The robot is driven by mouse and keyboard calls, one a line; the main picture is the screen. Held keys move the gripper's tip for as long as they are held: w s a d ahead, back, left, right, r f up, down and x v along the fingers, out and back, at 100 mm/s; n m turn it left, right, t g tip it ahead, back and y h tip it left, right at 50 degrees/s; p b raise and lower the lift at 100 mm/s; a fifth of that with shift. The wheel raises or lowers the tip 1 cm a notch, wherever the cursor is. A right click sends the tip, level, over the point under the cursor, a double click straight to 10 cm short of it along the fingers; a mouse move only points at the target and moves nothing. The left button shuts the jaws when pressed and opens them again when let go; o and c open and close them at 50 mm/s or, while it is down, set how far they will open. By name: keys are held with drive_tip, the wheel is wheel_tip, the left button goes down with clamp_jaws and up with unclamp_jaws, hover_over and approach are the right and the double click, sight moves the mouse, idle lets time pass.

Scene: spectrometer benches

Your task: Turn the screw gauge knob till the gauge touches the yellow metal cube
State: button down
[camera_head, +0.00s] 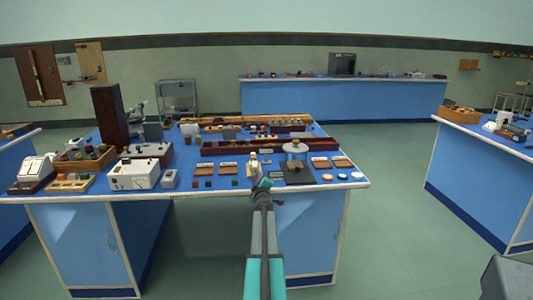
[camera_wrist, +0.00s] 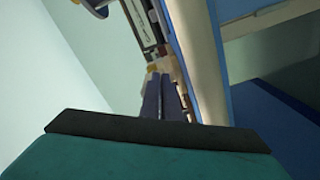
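My gripper (camera_head: 264,184) is at the front edge of the middle blue bench, in front of a small upright pale and yellowish item (camera_head: 254,162). I cannot tell whether that item is the screw gauge or the yellow metal cube; neither is clearly made out among the small objects. In the wrist view, two dark finger-like bars of my gripper (camera_wrist: 164,98) point toward the bench side, close together. The view is too tilted and dark to tell whether they are open or shut. Nothing is clearly seen held between them.
The middle bench (camera_head: 190,195) is crowded. A round-topped stand (camera_head: 295,148) is right of my gripper, with wooden plates and small discs. A white meter box (camera_head: 133,175) and a tall dark block (camera_head: 113,116) are at left. Green floor (camera_head: 385,220) is open toward the right bench (camera_head: 468,180).

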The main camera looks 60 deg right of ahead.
drive_tip(key=shift+s+f, duration=0.15)
drive_tip(key=shift+f, duration=0.1)
idle(0.3)
drive_tip(key=v, duration=0.6)
drive_tip(key=shift+b, duration=0.3)
drive_tip(key=shift+m, duration=0.3)
drive_tip(key=m, duration=0.6)
drive_tip(key=w+a+m, duration=0.1)
drive_tip(key=m, duration=0.4)
drive_tip(key=a+m, duration=0.1)
drive_tip(key=m, duration=0.5)
drive_tip(key=shift+w+a+m+b, duration=0.2)
drive_tip(key=shift+w+m+b, duration=0.1)
drive_tip(key=shift+w, duration=0.1)
drive_tip(key=shift+w+d, duration=0.1)
drive_tip(key=shift+d, duration=0.05)
